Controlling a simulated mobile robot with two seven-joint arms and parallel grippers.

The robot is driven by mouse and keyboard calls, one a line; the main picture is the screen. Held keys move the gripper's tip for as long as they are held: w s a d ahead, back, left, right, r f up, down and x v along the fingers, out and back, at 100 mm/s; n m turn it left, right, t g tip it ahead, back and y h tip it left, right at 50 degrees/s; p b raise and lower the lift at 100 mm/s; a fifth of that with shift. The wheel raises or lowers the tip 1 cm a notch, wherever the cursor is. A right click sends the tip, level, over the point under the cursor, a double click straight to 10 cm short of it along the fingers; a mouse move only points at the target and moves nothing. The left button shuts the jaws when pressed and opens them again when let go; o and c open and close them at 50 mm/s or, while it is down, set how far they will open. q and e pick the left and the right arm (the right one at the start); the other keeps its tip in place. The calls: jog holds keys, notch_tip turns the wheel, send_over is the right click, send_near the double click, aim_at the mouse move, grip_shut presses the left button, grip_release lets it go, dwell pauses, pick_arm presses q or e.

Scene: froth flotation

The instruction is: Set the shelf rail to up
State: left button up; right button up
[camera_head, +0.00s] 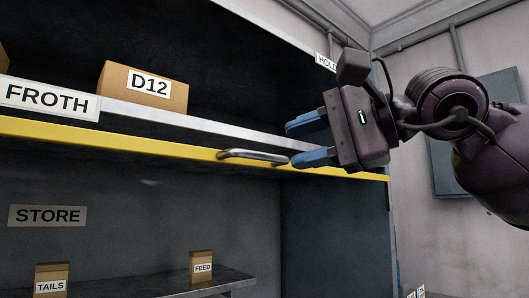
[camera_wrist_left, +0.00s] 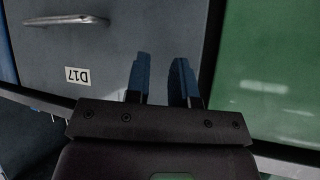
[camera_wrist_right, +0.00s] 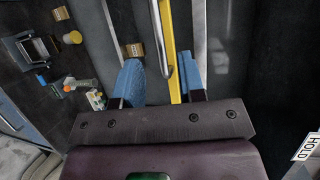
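The shelf rail is a yellow bar (camera_head: 110,141) along the shelf front with a silver handle (camera_head: 252,155). My right gripper (camera_head: 292,144) is open at the handle's right end, its blue fingers pointing left. In the right wrist view the yellow rail (camera_wrist_right: 174,60) and handle (camera_wrist_right: 163,38) run between the open fingers (camera_wrist_right: 160,80); I cannot tell if they touch. My left gripper (camera_wrist_left: 160,75) shows only in the left wrist view, open with nothing between its fingers, in front of a grey panel.
The shelf above the rail carries a FROTH label (camera_head: 45,98) and a box marked D12 (camera_head: 142,90). Below, TAILS (camera_head: 51,280) and FEED (camera_head: 202,267) boxes stand near a STORE label (camera_head: 47,215). The left wrist view shows a handled D17 front (camera_wrist_left: 110,50) and a green panel (camera_wrist_left: 270,70).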

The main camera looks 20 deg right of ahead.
aim_at(267, 154)
jog(key=shift+x, duration=3.15)
jog(key=shift+f, duration=0.1)
jog(key=shift+c, duration=0.2)
grip_shut()
